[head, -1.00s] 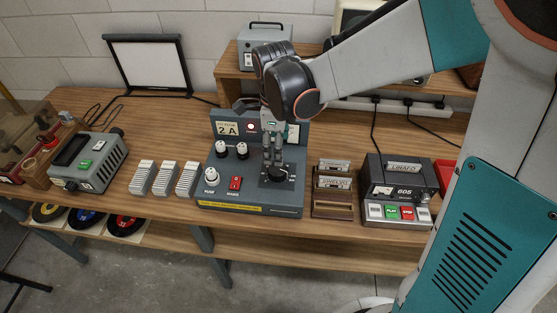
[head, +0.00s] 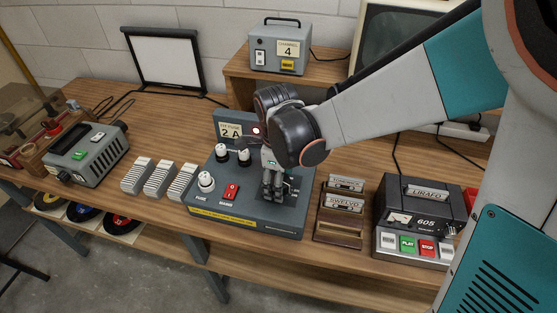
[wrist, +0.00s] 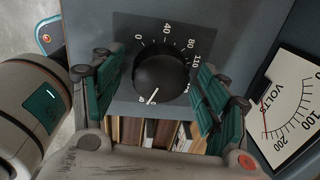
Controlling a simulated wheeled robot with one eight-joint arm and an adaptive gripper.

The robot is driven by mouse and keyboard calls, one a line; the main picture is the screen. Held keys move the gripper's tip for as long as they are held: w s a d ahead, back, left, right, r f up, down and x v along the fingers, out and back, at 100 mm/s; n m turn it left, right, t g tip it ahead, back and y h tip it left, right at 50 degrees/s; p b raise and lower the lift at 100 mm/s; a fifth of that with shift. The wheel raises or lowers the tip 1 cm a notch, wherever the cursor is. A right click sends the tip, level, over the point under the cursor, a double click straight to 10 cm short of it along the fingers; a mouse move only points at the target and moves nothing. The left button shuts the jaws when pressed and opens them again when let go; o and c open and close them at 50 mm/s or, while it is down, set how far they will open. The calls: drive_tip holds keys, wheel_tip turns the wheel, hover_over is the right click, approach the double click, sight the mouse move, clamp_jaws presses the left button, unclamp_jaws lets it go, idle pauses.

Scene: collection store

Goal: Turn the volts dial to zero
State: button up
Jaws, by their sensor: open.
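The volts dial (wrist: 162,78) is a round black knob on a dark scale plate. Its white pointer line aims down and to the left in the wrist view, away from the 0 mark at upper left. The VOLTS meter (wrist: 290,105) beside it has a white face and a red needle. My gripper (wrist: 160,88) is open, with a green-padded finger on each side of the knob and visible gaps between. In the head view my gripper (head: 272,193) stands over the right part of the grey power unit (head: 250,221) and mostly hides the dial.
The unit also carries a red switch (head: 231,191) and white-capped fuse holders (head: 206,181). A cassette rack (head: 338,230) stands close to its right, then a tape recorder (head: 420,215). Pale slotted blocks (head: 160,178) stand to its left.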

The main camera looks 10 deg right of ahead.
drive_tip(key=shift+c, duration=0.5)
drive_tip(key=c, duration=1)
drive_tip(key=shift+o, duration=0.2)
drive_tip(key=shift+n, duration=0.3)
